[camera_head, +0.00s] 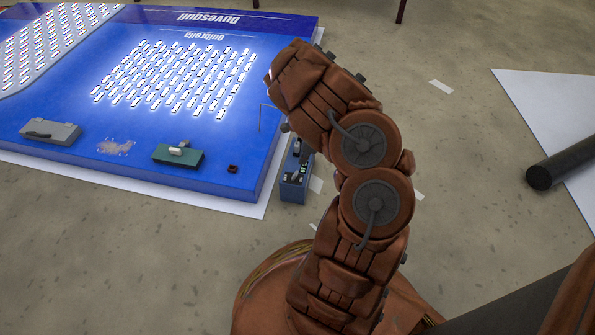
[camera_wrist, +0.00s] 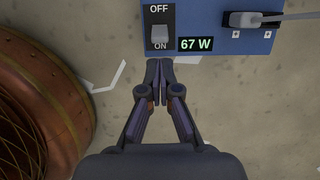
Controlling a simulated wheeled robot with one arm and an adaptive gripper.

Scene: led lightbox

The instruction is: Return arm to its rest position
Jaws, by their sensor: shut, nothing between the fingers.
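My arm rises in the middle of the head view, bent over toward the lightbox. My gripper (camera_wrist: 159,66) shows in the wrist view with its two dark fingers together and nothing between them. In the head view the gripper is hidden behind the arm. The fingertips appear close to the box's lower edge; contact cannot be told. The box also shows in the head view (camera_head: 292,192).
A blue lightbox (camera_head: 230,180) with lit white strips lies at left, close to the power box. A green block (camera_head: 190,158) and a grey device (camera_head: 50,131) sit on its front. A grey cable (camera_wrist: 285,17) plugs into the box. Concrete floor is open at right, near a dark cylinder (camera_head: 560,163).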

